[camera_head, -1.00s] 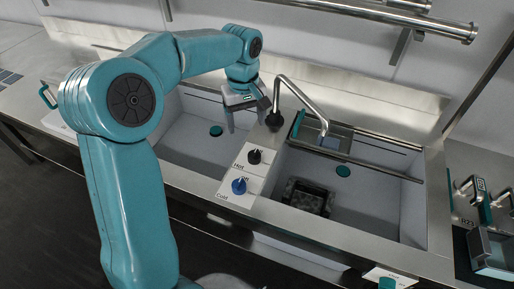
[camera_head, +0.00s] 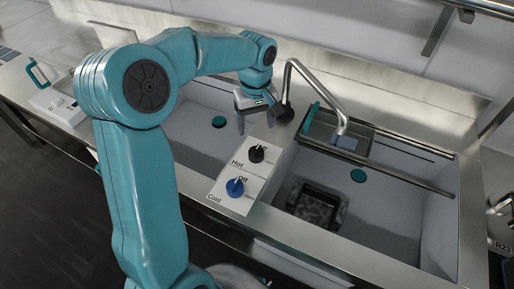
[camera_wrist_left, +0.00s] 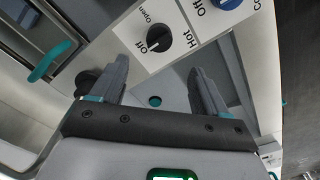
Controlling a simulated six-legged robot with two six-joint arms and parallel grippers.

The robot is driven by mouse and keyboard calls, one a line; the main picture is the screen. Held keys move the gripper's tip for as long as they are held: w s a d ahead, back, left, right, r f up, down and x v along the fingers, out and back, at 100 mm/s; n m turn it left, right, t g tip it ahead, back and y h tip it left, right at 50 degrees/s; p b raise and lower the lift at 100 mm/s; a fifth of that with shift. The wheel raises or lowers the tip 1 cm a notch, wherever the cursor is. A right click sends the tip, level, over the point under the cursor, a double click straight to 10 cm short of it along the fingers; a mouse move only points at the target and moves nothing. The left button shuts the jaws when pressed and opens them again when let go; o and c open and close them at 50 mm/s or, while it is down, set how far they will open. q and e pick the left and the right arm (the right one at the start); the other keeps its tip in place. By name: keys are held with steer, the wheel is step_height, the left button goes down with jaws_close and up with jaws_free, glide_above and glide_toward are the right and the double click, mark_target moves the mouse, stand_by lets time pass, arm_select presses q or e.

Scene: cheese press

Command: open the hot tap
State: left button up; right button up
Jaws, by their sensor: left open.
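The hot tap is a black knob (camera_head: 257,154) on a white plate labelled Hot, on the divider between the two sinks. It also shows in the left wrist view (camera_wrist_left: 158,39), with Off and Open marks beside it; its pointer looks turned toward Off. The blue cold knob (camera_head: 235,187) sits just in front of it. My left gripper (camera_head: 256,127) hangs beyond the black knob, near the left sink's edge. In the left wrist view the gripper (camera_wrist_left: 158,85) has its fingers apart with nothing between them, and the black knob lies past the fingertips. My right gripper is out of view.
A metal spout (camera_head: 318,92) rises behind the knobs and bends over the right sink. A small tray (camera_head: 335,135) hangs at that sink's back left. A dark square mould (camera_head: 316,205) stands in the right sink. The left sink (camera_head: 190,135) looks mostly empty.

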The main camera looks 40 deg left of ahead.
mark_target(256, 149)
arm_select(q)
step_height(256, 149, down, 12)
steer(key=shift+w+a+r, duration=0.1)
steer(key=shift+w+r, duration=0.05)
steer(key=shift+r, duration=0.15)
steer(key=c, duration=1)
